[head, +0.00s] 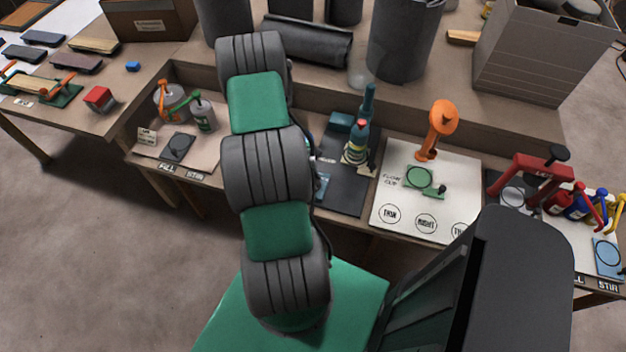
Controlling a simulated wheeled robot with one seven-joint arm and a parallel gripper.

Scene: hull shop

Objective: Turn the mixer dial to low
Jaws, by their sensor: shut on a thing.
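My arm reaches up across the middle of the head view, over the bench (375,240). My gripper is not visible; the arm links hide whatever lies behind them. I cannot make out a mixer dial or a low mark. A dark mat (345,195) lies just right of the arm, with a teal and dark upright device (357,145) on it that I cannot identify for certain. Small blue items show at the arm's right edge, partly covered by it.
Right of the mat, a white board (400,215) holds an orange stand (437,128). A red press (540,172) and several small cans stand far right. Dark bins and a grey crate (545,50) stand behind.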

